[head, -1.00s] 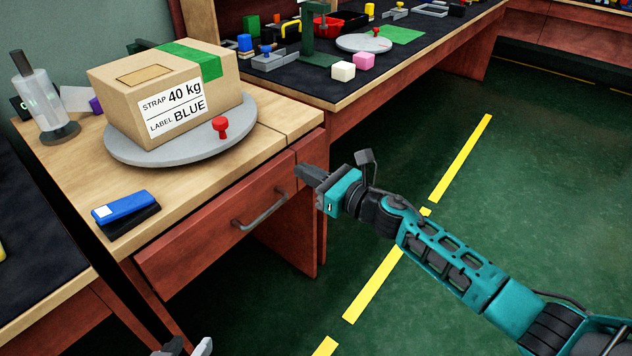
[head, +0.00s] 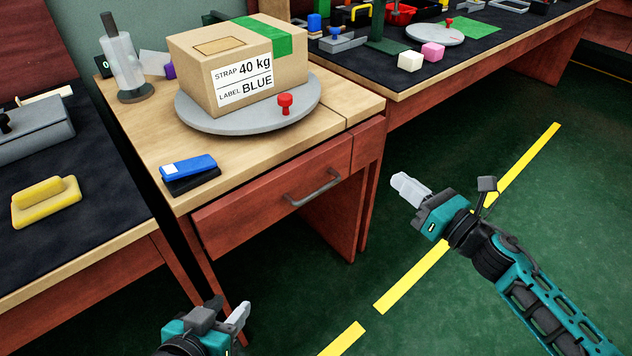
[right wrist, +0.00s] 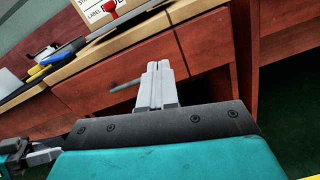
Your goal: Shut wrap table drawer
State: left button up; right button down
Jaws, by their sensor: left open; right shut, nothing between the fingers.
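The wrap table (head: 150,168) has a red-brown drawer (head: 250,205) under its wooden top, with a grey bar handle (head: 313,188). My left gripper (head: 228,308) is open and empty, low in front of the table.
A cardboard box (head: 230,75) stands on a grey turntable (head: 200,125) on the table, beside a red knob (head: 285,103). A blue stapler-like item (head: 190,167) lies near the front left edge. Dark-topped benches (head: 90,220) flank the table. The green floor (head: 440,150) in front is clear.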

jog(key=m+t, duration=0.1)
jog(key=m, duration=0.3)
jog(key=n+g+p, duration=0.1)
jog(key=n+g, duration=0.1)
jog(key=n, duration=2.3)
send_near(285, 178)
pick_arm(q)
jog(key=shift+s+a+r+p, duration=0.2)
jog(key=shift+a+r+p, duration=0.05)
jog(key=shift+p, duration=0.05)
pick_arm(e)
jog(key=x, duration=0.7)
jog(key=shift+f, duration=0.1)
